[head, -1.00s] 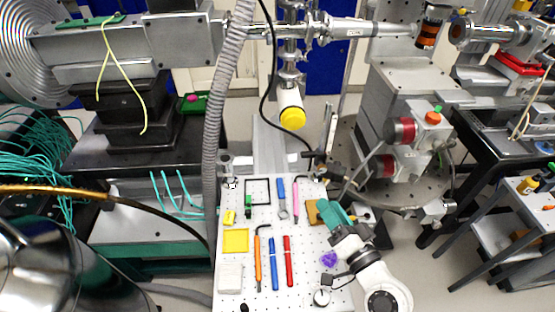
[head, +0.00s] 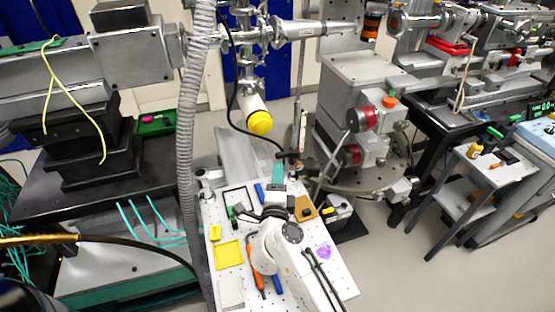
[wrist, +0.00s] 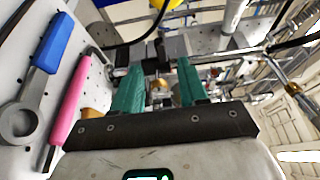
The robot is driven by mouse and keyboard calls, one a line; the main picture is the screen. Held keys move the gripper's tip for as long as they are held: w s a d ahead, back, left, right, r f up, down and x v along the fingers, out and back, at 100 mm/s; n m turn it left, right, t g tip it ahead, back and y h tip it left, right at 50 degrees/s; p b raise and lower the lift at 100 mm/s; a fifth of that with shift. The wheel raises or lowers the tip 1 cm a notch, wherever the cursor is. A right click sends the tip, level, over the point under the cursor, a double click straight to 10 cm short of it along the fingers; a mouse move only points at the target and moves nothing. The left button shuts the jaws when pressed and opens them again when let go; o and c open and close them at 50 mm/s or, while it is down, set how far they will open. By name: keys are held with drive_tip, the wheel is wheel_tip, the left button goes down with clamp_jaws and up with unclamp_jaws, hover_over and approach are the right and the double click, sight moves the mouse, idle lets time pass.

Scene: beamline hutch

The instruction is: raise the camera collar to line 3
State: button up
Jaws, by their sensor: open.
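A slim upright post (head: 302,118) stands just beyond the pegboard table. A dark clamp-like piece (head: 303,165) low on it, where a black cable ends, appears to be the camera collar; its details are too small to tell. No numbered lines are readable. My gripper (head: 278,172) has teal fingers and is over the table's far edge, just left of and nearer than the dark piece, apparently apart from it. In the wrist view my gripper (wrist: 160,68) is open and empty, with a brassy round part (wrist: 158,91) seen beyond the gap between the fingers.
The white pegboard table (head: 340,272) holds a yellow tray (head: 229,254), an orange screwdriver (head: 258,284) and a purple item (head: 324,252). A pink tool (wrist: 70,100) and blue-handled wrench (wrist: 52,42) lie left of the fingers.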

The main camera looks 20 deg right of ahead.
sight(281, 158)
drive_tip(key=b+x, duration=0.1)
drive_tip(key=x, duration=0.6)
drive_tip(key=shift+w+d, duration=0.15)
drive_tip(key=shift+w, duration=0.25)
clamp_jaws()
